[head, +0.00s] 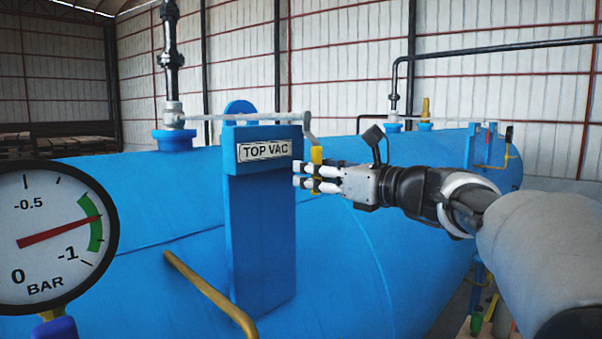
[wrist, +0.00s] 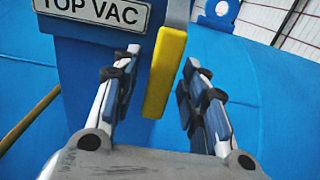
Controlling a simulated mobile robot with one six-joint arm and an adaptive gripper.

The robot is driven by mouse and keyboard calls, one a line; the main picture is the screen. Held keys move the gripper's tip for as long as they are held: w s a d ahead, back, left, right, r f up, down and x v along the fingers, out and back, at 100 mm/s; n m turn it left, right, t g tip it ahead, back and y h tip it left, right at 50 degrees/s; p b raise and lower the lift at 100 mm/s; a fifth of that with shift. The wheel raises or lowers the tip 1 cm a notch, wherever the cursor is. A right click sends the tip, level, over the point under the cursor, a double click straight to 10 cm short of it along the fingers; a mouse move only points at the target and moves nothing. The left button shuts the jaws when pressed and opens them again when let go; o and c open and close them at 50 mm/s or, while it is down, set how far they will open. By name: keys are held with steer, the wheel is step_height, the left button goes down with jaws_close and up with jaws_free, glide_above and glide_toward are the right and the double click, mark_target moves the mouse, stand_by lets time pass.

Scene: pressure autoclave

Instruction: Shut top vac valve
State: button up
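The TOP VAC label (head: 264,150) is on a blue upright post (head: 262,230) in front of the blue tank. A valve lever with a yellow grip (head: 317,155) hangs down at the post's right side, from a grey rod (head: 250,117) that runs to the pipe valve (head: 174,115). In the wrist view the yellow grip (wrist: 165,72) is between the two fingers, with a gap on each side. My gripper (head: 300,175) is open around the grip, coming from the right. The wrist view shows both fingertips (wrist: 155,85) apart from the grip.
A pressure gauge (head: 55,237) stands at the left front, its red needle in the green band. A tan handrail (head: 210,293) slants below the post. The blue tank (head: 350,240) fills the space behind and below my gripper.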

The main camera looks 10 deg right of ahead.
steer(key=shift+c, duration=0.2)
jaws_close()
stand_by(0.5)
